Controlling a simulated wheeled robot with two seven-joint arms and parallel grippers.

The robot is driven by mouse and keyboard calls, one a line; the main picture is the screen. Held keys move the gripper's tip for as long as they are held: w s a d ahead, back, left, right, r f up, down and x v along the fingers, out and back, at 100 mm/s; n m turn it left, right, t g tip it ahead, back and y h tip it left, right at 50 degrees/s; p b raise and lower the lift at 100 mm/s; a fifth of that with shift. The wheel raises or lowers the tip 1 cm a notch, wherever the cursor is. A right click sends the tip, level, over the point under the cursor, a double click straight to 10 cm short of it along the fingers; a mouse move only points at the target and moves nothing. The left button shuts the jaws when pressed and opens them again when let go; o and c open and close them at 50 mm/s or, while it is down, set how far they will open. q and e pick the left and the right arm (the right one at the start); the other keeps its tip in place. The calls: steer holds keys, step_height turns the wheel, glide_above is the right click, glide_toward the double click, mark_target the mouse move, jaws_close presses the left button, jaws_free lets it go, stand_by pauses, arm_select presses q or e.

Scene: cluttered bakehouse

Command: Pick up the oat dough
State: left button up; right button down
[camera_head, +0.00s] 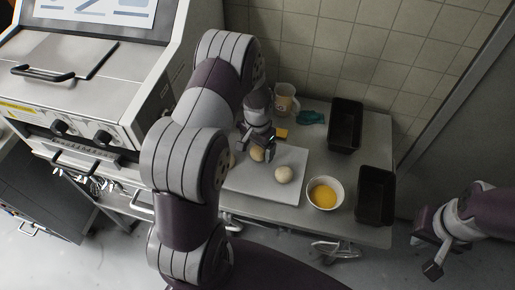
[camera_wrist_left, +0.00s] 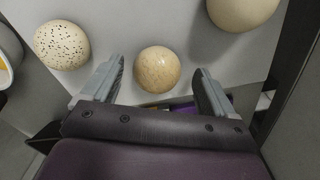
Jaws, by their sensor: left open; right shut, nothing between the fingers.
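Three dough balls lie on the pale board (camera_head: 255,188). A tan ball with fine light flecks, apparently the oat dough (camera_wrist_left: 157,70), sits between the fingers in the left wrist view; it also shows in the head view (camera_head: 257,155). My left gripper (camera_head: 259,143) is open above it, a finger on either side; contact cannot be told. A dark-speckled ball (camera_wrist_left: 62,45) lies to its left in the wrist view, and a plain pale ball (camera_wrist_left: 240,8) at upper right. My right gripper (camera_head: 427,257) is shut and empty, off the table at lower right.
A white bowl of yellow liquid (camera_head: 325,193) stands right of the board. Two dark tins (camera_head: 345,125) (camera_head: 376,195) stand on the right. A mug (camera_head: 286,101), a teal cloth (camera_head: 311,117) and a yellow item (camera_head: 281,133) lie behind.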

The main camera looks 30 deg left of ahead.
arm_select(q)
steer(key=shift+w+d+f, duration=0.3)
steer(key=shift+d+f, duration=0.1)
steer(key=shift+f, duration=0.15)
steer(key=shift+s+a, duration=0.15)
steer(key=shift+a, duration=0.1)
steer(key=shift+c, duration=1.2)
steer(key=shift+s+a, duration=0.1)
steer(key=c, duration=0.5)
steer(key=shift+c, duration=0.7)
steer(key=shift+d, duration=0.2)
